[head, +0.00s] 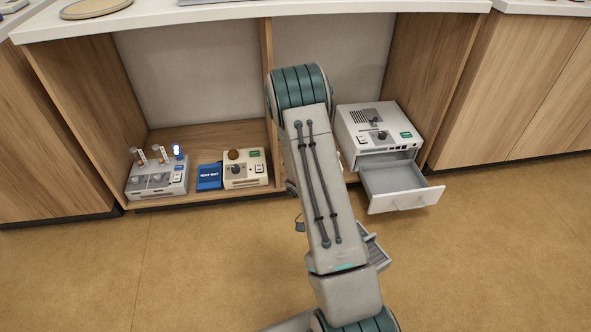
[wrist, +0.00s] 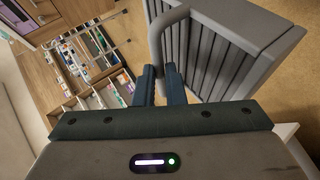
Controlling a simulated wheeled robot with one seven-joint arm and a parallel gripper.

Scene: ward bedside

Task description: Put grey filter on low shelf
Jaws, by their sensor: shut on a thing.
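The grey filter (wrist: 235,45) is a slatted grey panel with a looped handle (wrist: 156,40), seen close up in the wrist view. My gripper (wrist: 160,78) is shut on that handle, its two dark fingers on either side. In the head view, part of the filter (head: 376,252) shows to the right of my arm, over the open floor in front of the cabinet; my arm hides the rest and most of the gripper. The low shelf (head: 215,133) is the wooden bottom board of the open cabinet, just above the floor.
On the shelf's left bay stand a device with vials (head: 157,180), a blue box (head: 209,177) and a cream device (head: 246,170). At right, a white unit (head: 375,125) has its drawer (head: 403,190) pulled out. The board behind the left devices is bare. A white counter (head: 240,14) overhangs.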

